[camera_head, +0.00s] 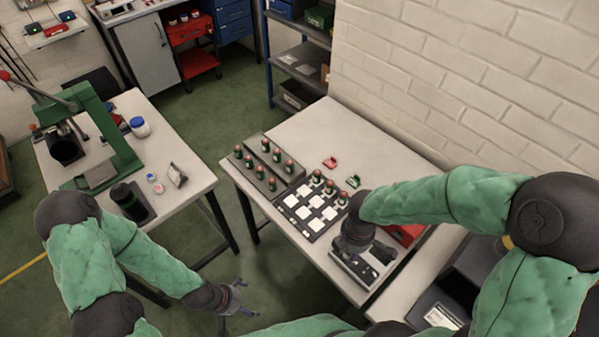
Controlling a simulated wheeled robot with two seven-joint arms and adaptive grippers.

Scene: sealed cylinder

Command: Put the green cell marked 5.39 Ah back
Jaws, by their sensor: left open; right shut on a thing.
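Several green cells with reddish tops stand in a grey two-row rack (249,181) on the right-hand table. More green cells (329,186) stand along the far side of a dark tray (317,236) with white squares. Markings are too small to read, so I cannot tell which cell is 5.39 Ah. My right gripper (356,243) points down over a grey tester-like device (349,268) at the table's near right end. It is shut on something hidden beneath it. My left gripper (235,306) is open and empty, low in front of the tables.
A red clip (330,163) and a green clip (353,182) lie behind the tray. A red bin (405,233) is right of my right gripper. The left table (190,160) holds a green press (112,140) and jars. The right table's far part is clear.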

